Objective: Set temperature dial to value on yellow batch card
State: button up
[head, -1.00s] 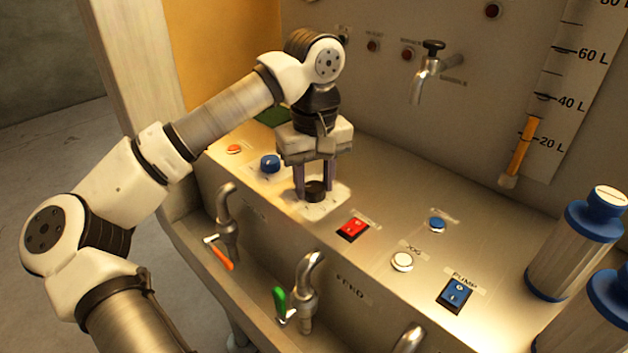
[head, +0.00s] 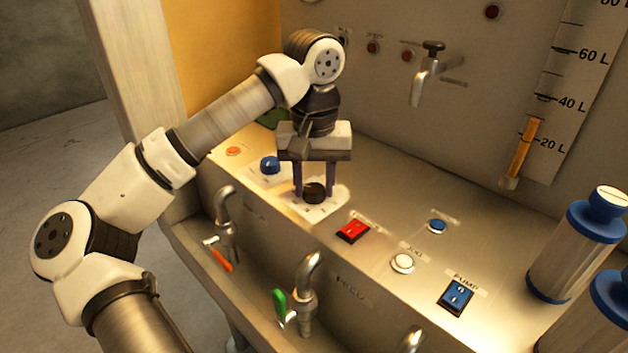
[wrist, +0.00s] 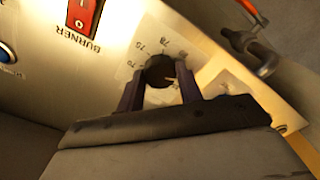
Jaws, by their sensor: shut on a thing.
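The temperature dial is a black round knob (head: 314,193) on a pale scale plate (head: 327,211), on the sloped steel panel. My gripper (head: 314,188) points down with its two dark fingers on either side of the knob, shut on it. The fingers cover part of the scale, and I cannot tell the exact setting. I cannot make out a yellow batch card with a readable value.
A blue knob (head: 269,165) and orange button (head: 233,151) are left of the dial. A red burner switch (head: 353,230) is close on its right, then a white button (head: 402,263) and blue pump switch (head: 456,294). Taps (head: 308,285) line the front; a wall tap (head: 427,68) is behind.

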aim_at(314, 188)
jog(key=o, duration=1)
jog(key=shift+r, duration=0.1)
notch_tip(314, 188, up, 14)
jog(key=p, duration=0.1)
